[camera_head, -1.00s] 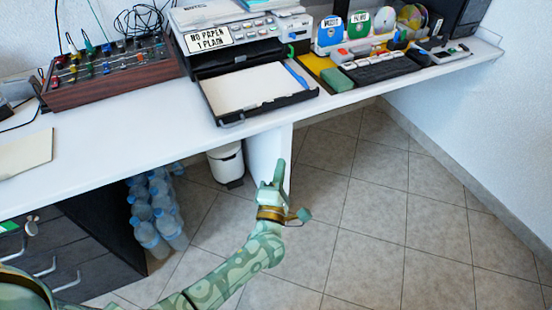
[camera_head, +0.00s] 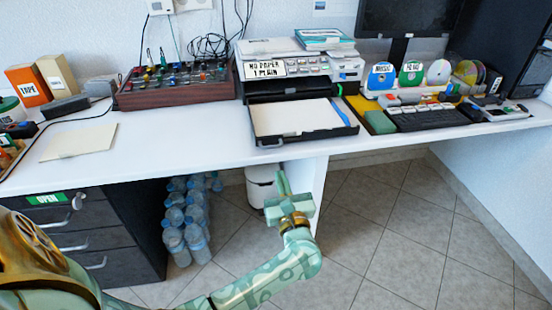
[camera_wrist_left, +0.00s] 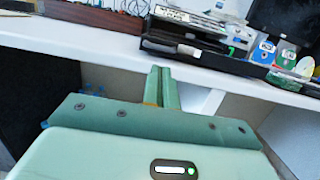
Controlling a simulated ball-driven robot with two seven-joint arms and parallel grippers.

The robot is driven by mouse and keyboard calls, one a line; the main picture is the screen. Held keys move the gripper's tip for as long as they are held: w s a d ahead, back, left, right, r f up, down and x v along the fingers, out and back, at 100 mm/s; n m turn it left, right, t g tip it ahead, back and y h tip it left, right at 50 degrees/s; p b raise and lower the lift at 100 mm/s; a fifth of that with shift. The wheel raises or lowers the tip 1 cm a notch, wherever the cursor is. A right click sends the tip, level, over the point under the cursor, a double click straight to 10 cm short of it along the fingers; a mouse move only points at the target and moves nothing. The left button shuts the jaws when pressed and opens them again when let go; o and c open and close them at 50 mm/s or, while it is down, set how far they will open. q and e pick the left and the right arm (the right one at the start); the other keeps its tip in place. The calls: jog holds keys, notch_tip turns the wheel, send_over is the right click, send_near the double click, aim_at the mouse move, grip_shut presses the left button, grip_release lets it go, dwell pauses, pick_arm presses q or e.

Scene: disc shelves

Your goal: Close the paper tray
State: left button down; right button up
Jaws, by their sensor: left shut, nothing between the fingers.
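The paper tray (camera_head: 308,138) is pulled out from the front of the printer (camera_head: 300,62), with white paper (camera_head: 290,117) in it. A blue strip lies along its right side. My left gripper (camera_head: 283,182) is shut and empty, below and in front of the desk edge, under the tray and apart from it. In the left wrist view the shut fingers (camera_wrist_left: 161,86) point up toward the desk, with the dark tray (camera_wrist_left: 205,59) above and to their right. My right gripper is not in view.
The white desk (camera_head: 215,150) has a control box with knobs (camera_head: 175,85) left of the printer and a keyboard (camera_head: 430,117) with discs to the right. Under it are bottles (camera_head: 188,220), a white bin (camera_head: 262,186) and dark drawers (camera_head: 70,240). Floor at right is clear.

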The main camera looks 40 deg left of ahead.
pick_arm(q)
jog(key=b, duration=0.2)
send_near(270, 141)
jog(key=x, duration=0.3)
jog(key=shift+a+r, duration=0.2)
jog(key=shift+w+a+r, duration=0.1)
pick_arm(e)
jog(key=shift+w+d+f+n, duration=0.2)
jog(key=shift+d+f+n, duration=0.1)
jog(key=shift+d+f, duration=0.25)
